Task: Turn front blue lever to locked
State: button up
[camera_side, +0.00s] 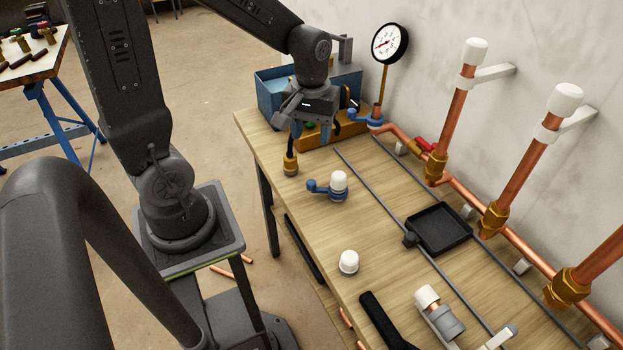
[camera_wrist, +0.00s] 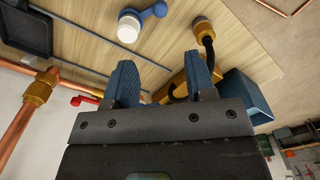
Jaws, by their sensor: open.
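The front blue lever (camera_side: 324,190) is on the wooden bench, beside a white cap, with its round knob pointing left in the side view. In the wrist view the blue lever (camera_wrist: 155,11) and its white cap (camera_wrist: 129,27) show at the top. A second blue lever (camera_side: 369,121) sits at the back, under the gauge. My gripper (camera_side: 316,130) is above the bench's far end, pointing down, apart from the front lever. In the wrist view my gripper (camera_wrist: 162,80) has its blue fingers spread with nothing held between them.
A brass fitting with a black hose (camera_side: 290,163) stands left of the front lever. A blue toolbox (camera_side: 275,92) is behind my gripper. A pressure gauge (camera_side: 390,43) and upright copper pipes (camera_side: 450,120) line the wall. A black tray (camera_side: 438,228) lies right of the lever.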

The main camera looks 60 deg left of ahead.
aim_at(311, 182)
notch_tip(311, 182, down, 14)
jog(key=shift+r, duration=0.1)
dwell(0.5)
jog(key=shift+c, duration=0.3)
grip_shut()
